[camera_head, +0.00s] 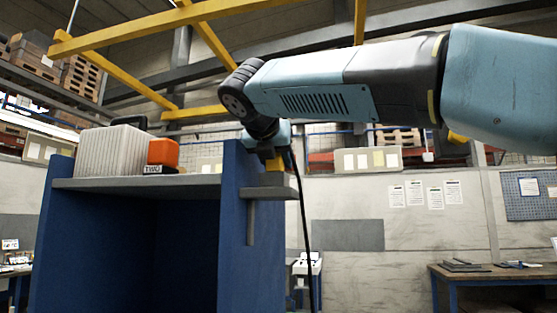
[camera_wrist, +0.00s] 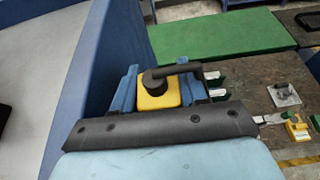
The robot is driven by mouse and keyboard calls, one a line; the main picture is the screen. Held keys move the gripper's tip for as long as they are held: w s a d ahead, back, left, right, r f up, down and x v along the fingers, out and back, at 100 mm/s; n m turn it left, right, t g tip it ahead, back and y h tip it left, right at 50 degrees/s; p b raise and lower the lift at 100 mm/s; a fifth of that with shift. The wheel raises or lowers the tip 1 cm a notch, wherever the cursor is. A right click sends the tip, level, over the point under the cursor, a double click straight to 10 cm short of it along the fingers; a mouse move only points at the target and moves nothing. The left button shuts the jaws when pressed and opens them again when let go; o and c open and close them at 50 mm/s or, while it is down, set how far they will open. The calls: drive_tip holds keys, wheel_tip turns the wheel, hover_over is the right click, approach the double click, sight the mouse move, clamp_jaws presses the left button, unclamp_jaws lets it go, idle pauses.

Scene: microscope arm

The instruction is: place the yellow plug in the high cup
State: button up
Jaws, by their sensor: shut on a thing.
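My gripper (camera_wrist: 160,84) is shut on the yellow plug (camera_wrist: 158,95), whose black elbow and cable (camera_wrist: 172,72) come out between the blue fingers. In the head view the yellow plug (camera_head: 275,165) shows just under my gripper (camera_head: 272,152), beside the top of the blue wall. It is at a small grey ledge (camera_head: 270,192) on that wall's right side; I cannot tell whether it touches. The black cable hangs down past the ledge. I cannot make out the high cup in either view.
The blue cabinet wall (camera_head: 236,190) stands left of my gripper. A grey shelf (camera_head: 130,185) holds an orange box (camera_head: 163,153) marked TWO and a white ribbed box (camera_head: 112,153). In the wrist view a green mat (camera_wrist: 215,36) and a workbench (camera_wrist: 258,80) with small items lie below.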

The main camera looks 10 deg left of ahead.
drive_tip(key=shift+f, duration=0.15)
drive_tip(key=o, duration=1.1)
drive_tip(key=shift+s+r, duration=0.25)
drive_tip(key=shift+r, duration=0.05)
drive_tip(key=v, duration=1.1)
drive_tip(key=shift+s, duration=0.25)
